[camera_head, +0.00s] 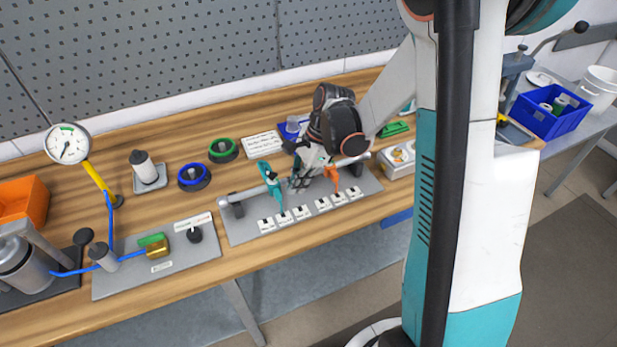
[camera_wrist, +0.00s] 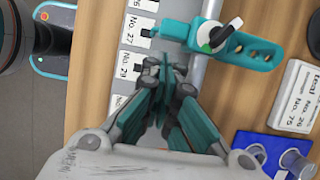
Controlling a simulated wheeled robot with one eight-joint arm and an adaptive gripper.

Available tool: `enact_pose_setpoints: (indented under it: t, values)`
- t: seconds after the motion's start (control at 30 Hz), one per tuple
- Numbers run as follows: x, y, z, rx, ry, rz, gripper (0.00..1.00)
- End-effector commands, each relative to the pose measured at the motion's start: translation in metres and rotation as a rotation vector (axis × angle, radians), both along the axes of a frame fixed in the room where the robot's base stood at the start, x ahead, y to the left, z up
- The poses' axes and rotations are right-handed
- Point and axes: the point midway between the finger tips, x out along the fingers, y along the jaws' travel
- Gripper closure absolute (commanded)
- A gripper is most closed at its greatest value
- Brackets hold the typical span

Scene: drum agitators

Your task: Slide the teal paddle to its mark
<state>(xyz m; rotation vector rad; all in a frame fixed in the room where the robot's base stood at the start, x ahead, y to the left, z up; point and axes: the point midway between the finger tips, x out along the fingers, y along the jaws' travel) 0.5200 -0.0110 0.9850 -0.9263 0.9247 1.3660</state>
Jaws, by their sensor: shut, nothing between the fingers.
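The teal paddle (camera_head: 273,184) hangs on a grey rail (camera_head: 240,196) in the head view, its lower end by the second label from the left. In the wrist view the teal paddle (camera_wrist: 265,52), with a black-and-white knob (camera_wrist: 222,38), has its end beside the label No. 27 (camera_wrist: 133,30). A label ending in 6 (camera_wrist: 144,4) is partly cut off above it. My gripper (camera_head: 303,179) is shut and empty, just right of the teal paddle and left of the orange paddle (camera_head: 332,178). In the wrist view my gripper (camera_wrist: 165,75) appears slightly apart from the paddle.
The grey base plate (camera_head: 240,232) carries several white labels. A card (camera_wrist: 296,95) reads teal, No. 26 and No. 75. A blue tray (camera_wrist: 270,148) lies close to my gripper. Blue (camera_head: 194,177) and green (camera_head: 222,150) ringed knobs stand behind the plate at left.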

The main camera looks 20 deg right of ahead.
Motion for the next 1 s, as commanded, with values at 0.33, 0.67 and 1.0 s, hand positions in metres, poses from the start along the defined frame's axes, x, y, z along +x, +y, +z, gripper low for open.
enact_pose_setpoints:
  t: [0.33, 0.67, 1.0]
  values:
    - [0.0, 0.01, 0.001, 0.0, -0.001, -0.001, 1.0]
    - [0.001, 0.022, 0.0, 0.0, 0.0, 0.001, 1.0]
    - [0.0, 0.061, 0.0, 0.0, -0.001, 0.0, 1.0]
